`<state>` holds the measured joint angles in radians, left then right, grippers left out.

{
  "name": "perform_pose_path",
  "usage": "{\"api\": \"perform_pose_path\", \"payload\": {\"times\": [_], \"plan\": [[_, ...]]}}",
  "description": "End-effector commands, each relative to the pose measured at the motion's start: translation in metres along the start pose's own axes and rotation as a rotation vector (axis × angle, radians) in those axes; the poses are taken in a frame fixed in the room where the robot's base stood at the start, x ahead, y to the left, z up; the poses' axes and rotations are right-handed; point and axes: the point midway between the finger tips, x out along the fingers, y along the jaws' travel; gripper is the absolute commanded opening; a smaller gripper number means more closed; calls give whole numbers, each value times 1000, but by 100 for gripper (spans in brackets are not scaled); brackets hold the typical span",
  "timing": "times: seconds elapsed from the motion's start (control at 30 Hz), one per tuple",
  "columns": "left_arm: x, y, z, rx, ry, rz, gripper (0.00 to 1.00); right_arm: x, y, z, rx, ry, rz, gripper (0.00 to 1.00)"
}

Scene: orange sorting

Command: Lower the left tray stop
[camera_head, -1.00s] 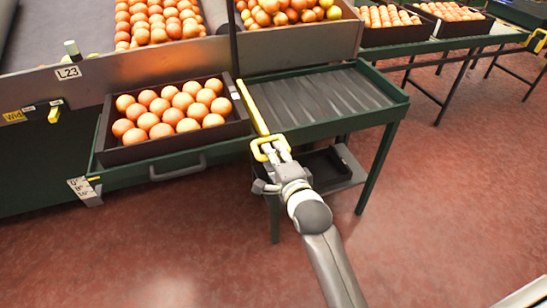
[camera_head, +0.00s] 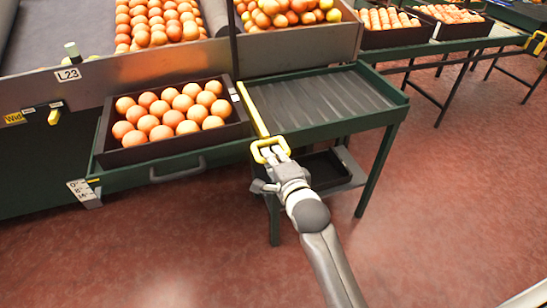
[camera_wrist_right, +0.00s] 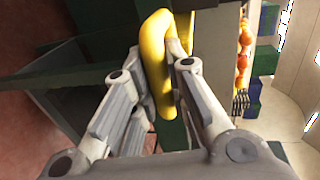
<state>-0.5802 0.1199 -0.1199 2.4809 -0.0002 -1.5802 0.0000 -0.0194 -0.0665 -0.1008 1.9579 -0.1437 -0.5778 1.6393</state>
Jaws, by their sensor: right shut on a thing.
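The left tray stop is a yellow bar (camera_head: 253,109) along the left edge of the green grooved tray (camera_head: 318,98). A yellow loop handle (camera_head: 259,153) is at its near end. My right gripper (camera_head: 274,156) is shut on this handle, reaching it from the front. In the right wrist view the yellow handle (camera_wrist_right: 156,50) passes between the two fingers (camera_wrist_right: 158,68). The fingers hide part of the handle. My left gripper is not in view.
A dark crate of oranges (camera_head: 174,147) stands just left of the stop. A shelf with a dark bin (camera_head: 322,170) is under the grooved tray. More filled crates (camera_head: 393,36) stand at the back right. The red floor (camera_head: 440,200) at the right is clear.

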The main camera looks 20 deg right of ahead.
Motion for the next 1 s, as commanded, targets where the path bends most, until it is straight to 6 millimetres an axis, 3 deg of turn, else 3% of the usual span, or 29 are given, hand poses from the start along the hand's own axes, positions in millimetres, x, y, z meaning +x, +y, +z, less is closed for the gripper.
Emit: {"api": "perform_pose_path", "payload": {"times": [0.3,0.63,0.67,0.8,1.0], "plan": [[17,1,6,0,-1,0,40,10,50,0,2,-1,11,0],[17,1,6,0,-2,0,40,10,55,0,0,-1,15,0],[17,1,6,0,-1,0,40,10,55,0,0,-1,16,17],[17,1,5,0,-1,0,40,10,54,0,0,-1,15,35],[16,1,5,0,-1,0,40,10,51,0,0,0,7,37]]}}
